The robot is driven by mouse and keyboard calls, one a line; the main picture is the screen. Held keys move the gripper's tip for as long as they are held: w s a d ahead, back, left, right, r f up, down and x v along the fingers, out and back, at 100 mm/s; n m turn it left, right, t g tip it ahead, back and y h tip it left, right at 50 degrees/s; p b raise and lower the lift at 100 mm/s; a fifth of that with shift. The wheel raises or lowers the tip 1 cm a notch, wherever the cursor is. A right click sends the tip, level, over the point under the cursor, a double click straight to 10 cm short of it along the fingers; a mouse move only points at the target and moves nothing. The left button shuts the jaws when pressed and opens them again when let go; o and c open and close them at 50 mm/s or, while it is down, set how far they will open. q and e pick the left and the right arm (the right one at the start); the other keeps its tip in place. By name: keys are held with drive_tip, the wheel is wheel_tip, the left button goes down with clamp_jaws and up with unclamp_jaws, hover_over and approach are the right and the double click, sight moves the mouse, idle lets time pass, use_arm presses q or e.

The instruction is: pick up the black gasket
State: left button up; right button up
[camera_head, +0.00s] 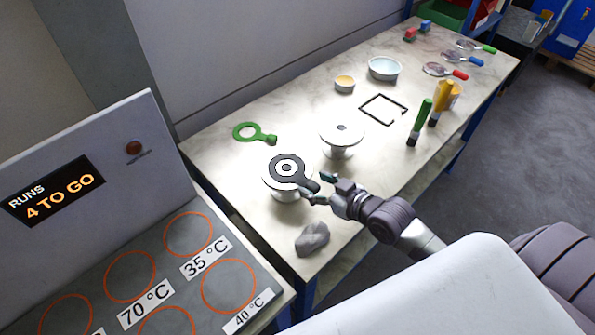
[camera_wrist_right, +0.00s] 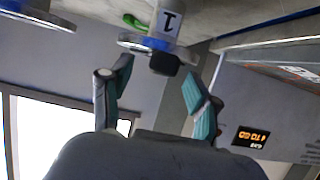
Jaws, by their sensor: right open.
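The black gasket (camera_head: 274,172), a dark ring with a tab, lies on top of the nearer white flanged vessel (camera_head: 288,192). Its tab points to the lower right, toward my right gripper (camera_head: 325,188). That gripper is open, its fingers around or just beside the tab's end; contact cannot be told. In the right wrist view, the dark gasket tab (camera_wrist_right: 164,64) shows between the spread teal fingers of the gripper (camera_wrist_right: 158,78), near the vessel marked 1 (camera_wrist_right: 168,22). My left gripper is not in view.
A second white vessel (camera_head: 342,143) stands behind. A grey lump (camera_head: 312,238) lies in front. A black square frame (camera_head: 362,107), bowls (camera_head: 384,70) and upright brushes (camera_head: 423,112) are farther right.

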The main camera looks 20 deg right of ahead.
sight(295, 172)
drive_tip(key=shift+x, duration=1.1)
drive_tip(key=shift+s, duration=0.1)
drive_tip(key=shift+c, duration=0.2)
drive_tip(key=c, duration=0.3)
clamp_jaws()
drive_tip(key=shift+r, duration=0.1)
